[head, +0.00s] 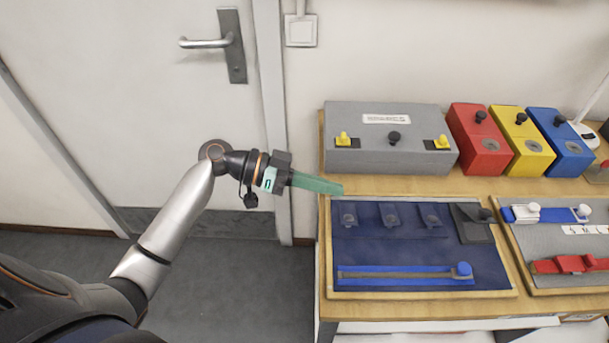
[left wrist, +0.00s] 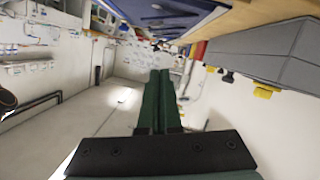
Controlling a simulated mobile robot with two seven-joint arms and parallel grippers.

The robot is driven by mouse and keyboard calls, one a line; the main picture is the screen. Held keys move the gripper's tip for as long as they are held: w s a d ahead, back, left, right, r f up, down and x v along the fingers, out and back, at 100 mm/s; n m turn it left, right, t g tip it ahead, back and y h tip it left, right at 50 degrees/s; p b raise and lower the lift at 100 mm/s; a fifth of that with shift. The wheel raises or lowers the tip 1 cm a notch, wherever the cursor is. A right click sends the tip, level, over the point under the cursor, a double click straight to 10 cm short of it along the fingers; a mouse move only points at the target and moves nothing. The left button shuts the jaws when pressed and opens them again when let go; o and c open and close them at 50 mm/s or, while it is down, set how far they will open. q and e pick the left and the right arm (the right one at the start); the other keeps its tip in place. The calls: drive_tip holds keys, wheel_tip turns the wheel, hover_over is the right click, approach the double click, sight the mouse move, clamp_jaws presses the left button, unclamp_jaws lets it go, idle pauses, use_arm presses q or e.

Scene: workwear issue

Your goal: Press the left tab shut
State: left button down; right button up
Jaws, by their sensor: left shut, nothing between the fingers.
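A navy cloth panel (head: 400,246) lies on a wooden-framed board on the table. It carries three small tabs in a row, each with a dark round fastener. The left tab (head: 348,214) is at the panel's upper left; I cannot tell whether it is fastened. My left gripper (head: 341,188) has green fingers held together with nothing between them. Its tips appear just above and behind the left tab in the head view, apart from it. In the left wrist view the fingers (left wrist: 160,75) point away side by side. My right gripper is not in view.
A grey box (head: 390,160) with yellow knobs stands behind the panel. Red (head: 480,150), yellow (head: 526,155) and blue (head: 568,158) blocks stand beside it. A black flap (head: 474,232) and a blue zip strip (head: 400,280) are on the panel. Another board (head: 565,245) is at right.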

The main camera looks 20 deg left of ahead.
sight(345, 219)
use_arm(q)
drive_tip(key=shift+x, duration=1.1)
drive_tip(key=f, duration=0.1)
drive_tip(key=s+f, duration=0.1)
drive_tip(key=f, duration=0.1)
drive_tip(key=shift+d+p, duration=0.2)
drive_tip(key=shift+p, duration=0.1)
drive_tip(key=shift+s+f, duration=0.15)
drive_tip(key=shift+f, duration=0.3)
drive_tip(key=f+m+b, duration=0.1)
drive_tip(key=b, duration=0.2)
drive_tip(key=s+f+m+t+b, duration=0.1)
drive_tip(key=b, duration=0.2)
drive_tip(key=shift+d+m+b, duration=0.25)
drive_tip(key=shift+m+b, duration=0.05)
drive_tip(key=shift+b, duration=0.3)
drive_tip(key=shift+r+y, duration=0.1)
drive_tip(key=shift+y, duration=0.2)
drive_tip(key=shift+s, duration=0.1)
